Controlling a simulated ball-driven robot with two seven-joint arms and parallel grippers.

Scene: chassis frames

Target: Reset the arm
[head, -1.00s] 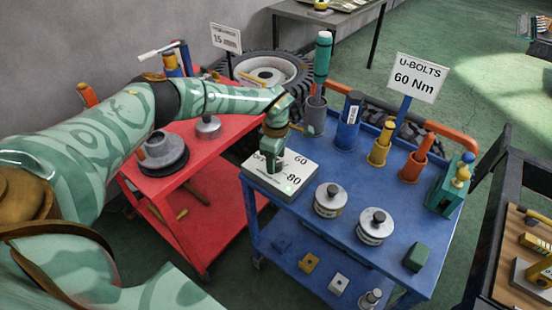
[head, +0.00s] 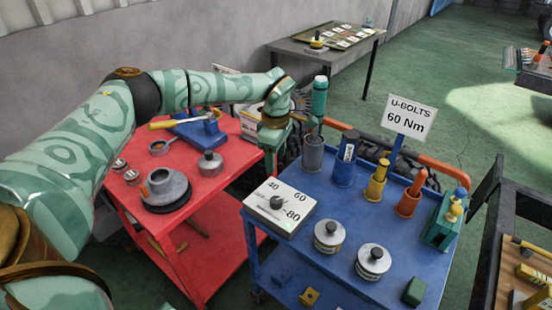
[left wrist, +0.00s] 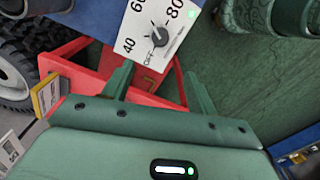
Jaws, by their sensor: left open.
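My left arm reaches in from the left across the red cart, with its gripper (head: 272,160) raised over the gap between the red cart (head: 226,170) and the blue cart (head: 330,185). In the left wrist view the two fingers (left wrist: 155,88) are apart with nothing between them. The white dial box (head: 279,207), marked 40, 60 and 80, sits on the near left corner of the blue cart, apart from the gripper. Its dark knob (left wrist: 159,37) points toward OFF's opposite side, near 80, and a green light shows beside it. My right gripper is not in view.
The blue cart holds cylindrical holders, two round weights (head: 373,262) and a U-BOLTS 60 Nm sign (head: 409,118). A green-handled tool (head: 319,98) stands upright close to the gripper. The red cart carries a grey stepped part (head: 165,187) and a blue tool block (head: 198,130).

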